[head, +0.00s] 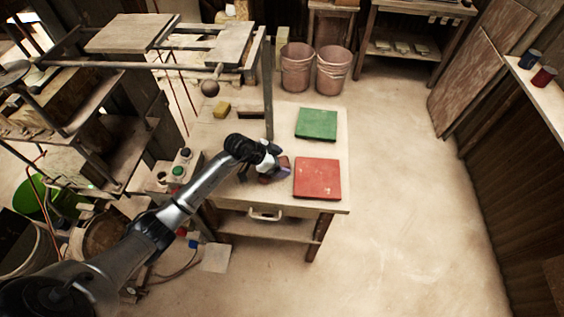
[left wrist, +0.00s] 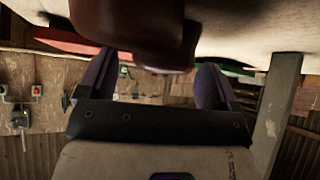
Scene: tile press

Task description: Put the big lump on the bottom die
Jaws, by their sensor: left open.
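My left gripper (head: 279,171) is low over the worktable's front part, just left of the red square. Its two fingers are apart in the left wrist view (left wrist: 152,75). A big smooth brown lump (left wrist: 135,30) fills the top middle of that view, close to the fingertips; I cannot tell whether it touches them. In the head view only a small reddish-brown part of the lump (head: 284,161) shows beside the gripper, which hides the rest. I cannot make out the bottom die for certain. My right gripper is not in view.
The worktable (head: 335,204) carries a red square (head: 317,179), a green square (head: 317,124) and a small yellow block (head: 221,110). A press frame's upright (head: 268,95) and ball-ended handle (head: 210,88) stand at its left. Two buckets (head: 297,68) stand behind. Floor to the right is clear.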

